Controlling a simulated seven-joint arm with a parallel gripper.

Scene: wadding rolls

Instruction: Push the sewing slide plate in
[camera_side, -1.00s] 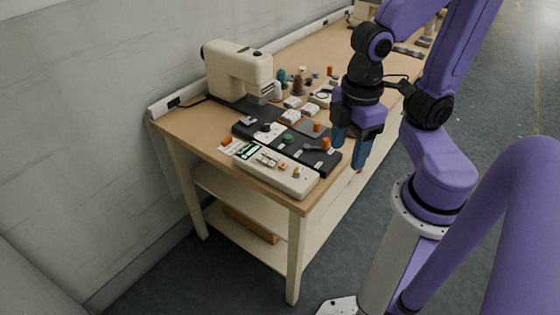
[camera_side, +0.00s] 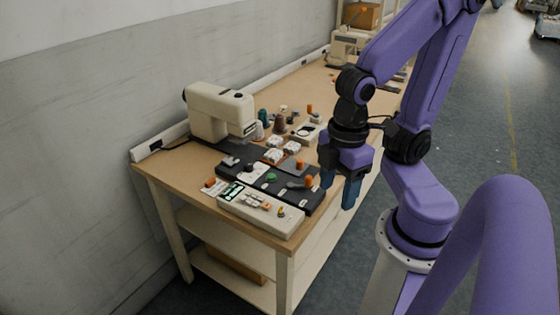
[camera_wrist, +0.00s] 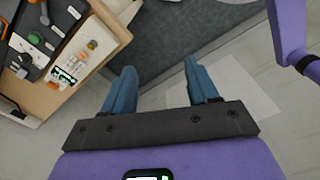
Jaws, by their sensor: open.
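A long black panel (camera_side: 268,185) lies on the workbench beside the cream sewing machine (camera_side: 220,110). A grey plate (camera_side: 290,167) with an orange knob sits at its right part; I cannot be sure that this is the slide plate, or how far in it is. A second orange knob (camera_side: 309,181) stands near the panel's right end. My gripper (camera_side: 338,188) points down, open and empty, just right of the panel and apart from it. In the wrist view, my gripper (camera_wrist: 160,70) has its blue fingers spread over the floor, with the bench at upper left.
A cream control box (camera_side: 260,208) with buttons lies along the bench's front edge. Thread spools (camera_side: 279,124) and small white blocks (camera_side: 283,147) stand behind the panel.

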